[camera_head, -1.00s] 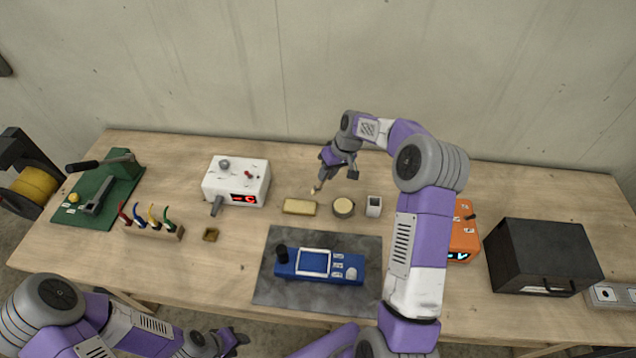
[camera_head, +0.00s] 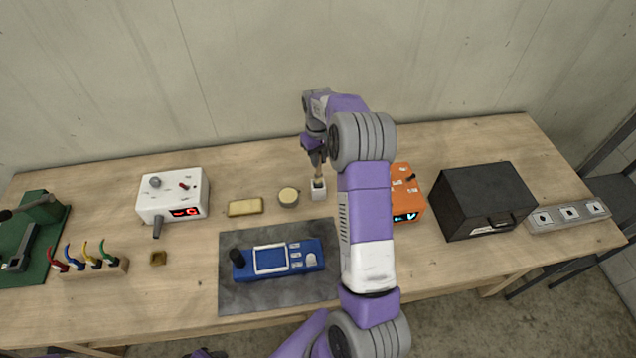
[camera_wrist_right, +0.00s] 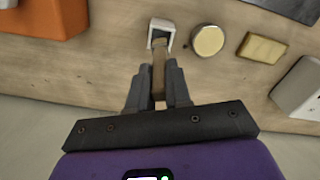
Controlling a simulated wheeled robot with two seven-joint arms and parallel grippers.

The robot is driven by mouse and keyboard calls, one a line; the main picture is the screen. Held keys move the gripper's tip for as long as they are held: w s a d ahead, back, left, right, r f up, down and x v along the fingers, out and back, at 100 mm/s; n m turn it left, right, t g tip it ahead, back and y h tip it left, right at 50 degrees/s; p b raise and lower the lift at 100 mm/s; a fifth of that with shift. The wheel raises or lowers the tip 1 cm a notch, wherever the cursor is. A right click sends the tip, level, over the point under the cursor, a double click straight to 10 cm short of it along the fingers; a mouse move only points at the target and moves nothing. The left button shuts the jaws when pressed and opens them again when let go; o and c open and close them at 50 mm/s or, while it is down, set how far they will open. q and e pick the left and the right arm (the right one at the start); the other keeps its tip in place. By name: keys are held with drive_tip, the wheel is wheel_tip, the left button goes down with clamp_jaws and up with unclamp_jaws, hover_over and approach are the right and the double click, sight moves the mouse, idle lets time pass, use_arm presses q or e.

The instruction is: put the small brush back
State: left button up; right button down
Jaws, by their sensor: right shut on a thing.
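The small brush (camera_head: 317,172) is upright in my right gripper (camera_head: 316,158), which is shut on its handle. The brush's lower end is at the mouth of a small white square holder (camera_head: 318,190). In the right wrist view the brush handle (camera_wrist_right: 159,75) runs from between the fingers (camera_wrist_right: 158,90) to the white holder (camera_wrist_right: 161,33), and its tip seems to be inside the opening. How deep it sits I cannot tell. My left gripper (camera_head: 205,354) shows only as a sliver at the bottom edge, too little to judge.
A round tin (camera_head: 289,197) and a yellow sponge-like block (camera_head: 245,207) stand left of the holder. An orange device (camera_head: 405,190) is to its right, a black box (camera_head: 487,200) beyond. A blue device (camera_head: 278,259) lies on a grey mat (camera_head: 235,296) in front.

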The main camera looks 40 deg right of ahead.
sight(319, 176)
wheel_tip(319, 176, down, 4)
drive_tip(key=shift+r, duration=0.15)
drive_tip(key=shift+f+p, duration=0.3)
drive_tip(key=shift+f, duration=1.55)
drive_tip(key=shift+f, duration=0.15)
drive_tip(key=c, duration=1.1)
unclamp_jaws()
drive_tip(key=shift+o, duration=0.2)
wheel_tip(319, 176, up, 12)
drive_tip(key=shift+r+b, duration=0.2)
drive_tip(key=shift+b, duration=0.1)
